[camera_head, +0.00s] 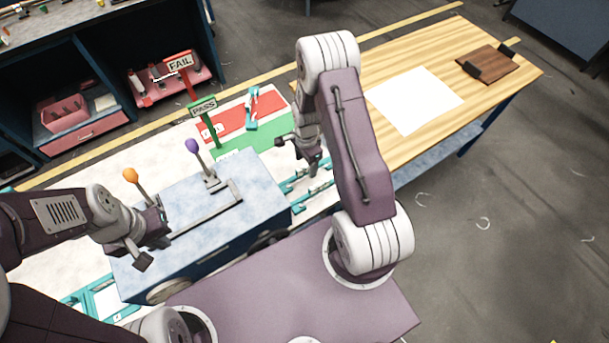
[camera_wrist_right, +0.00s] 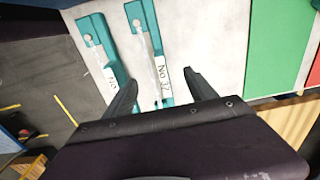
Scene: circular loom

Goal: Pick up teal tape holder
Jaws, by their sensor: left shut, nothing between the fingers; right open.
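Two long teal tape holders lie side by side on the white surface in the right wrist view: one (camera_wrist_right: 97,40) at left, and one (camera_wrist_right: 140,18) with a "No 37" label in the middle. They also show in the head view, partly hidden by my right arm, one (camera_head: 296,180) behind the other (camera_head: 318,193). My right gripper (camera_wrist_right: 160,77) is open above them. Its fingers appear on either side of the labelled holder, with no contact visible. It also shows in the head view (camera_head: 298,154). My left gripper (camera_head: 152,251) is shut and empty over the blue-grey box.
The blue-grey box (camera_head: 150,260) with orange and purple knobbed levers stands left of the holders. Behind are a green PASS mat (camera_head: 268,137) and a red FAIL mat (camera_head: 222,124); another teal holder (camera_head: 252,122) lies there. A wooden table (camera_head: 440,60) extends right.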

